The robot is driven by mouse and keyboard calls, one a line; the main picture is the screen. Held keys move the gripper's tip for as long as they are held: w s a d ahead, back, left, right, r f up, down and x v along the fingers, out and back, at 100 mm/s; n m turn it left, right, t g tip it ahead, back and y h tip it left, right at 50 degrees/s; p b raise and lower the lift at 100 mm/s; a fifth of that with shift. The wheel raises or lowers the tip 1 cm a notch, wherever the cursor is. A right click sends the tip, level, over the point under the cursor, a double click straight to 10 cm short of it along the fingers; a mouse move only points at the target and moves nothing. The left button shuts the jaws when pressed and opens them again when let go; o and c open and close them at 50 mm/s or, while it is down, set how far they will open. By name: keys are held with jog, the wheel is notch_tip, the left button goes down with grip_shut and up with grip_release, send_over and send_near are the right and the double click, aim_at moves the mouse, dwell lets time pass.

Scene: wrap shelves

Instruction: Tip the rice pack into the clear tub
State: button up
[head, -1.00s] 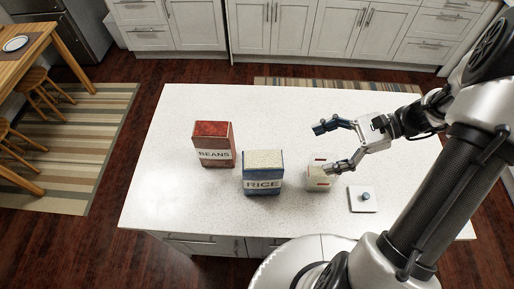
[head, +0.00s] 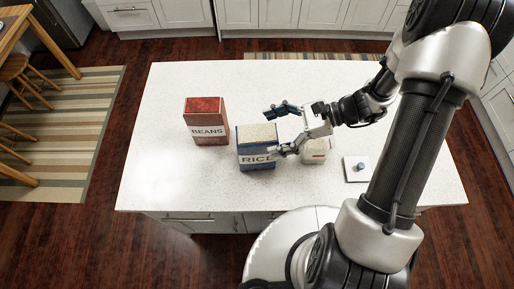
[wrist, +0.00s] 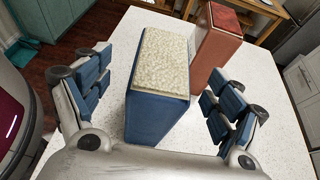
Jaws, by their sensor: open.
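The rice pack (head: 256,158) is a blue box with a pale grainy top and a RICE label, upright on the white counter. In the wrist view the rice pack (wrist: 158,95) stands between my spread fingers, with a gap on both sides. My gripper (head: 284,130) is open at its right side, and one finger covers part of the label in the head view. The clear tub (head: 316,152) stands just right of the rice pack, partly hidden behind my gripper; its inside is hard to make out.
A red beans pack (head: 206,121) stands left of the rice; it also shows behind it in the wrist view (wrist: 218,45). The counter's left part (head: 160,150) is clear.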

aim_at(257, 136)
jog(key=x, duration=0.5)
jog(key=shift+w, duration=0.15)
jog(key=shift+c, duration=0.5)
grip_shut()
dwell(0.5)
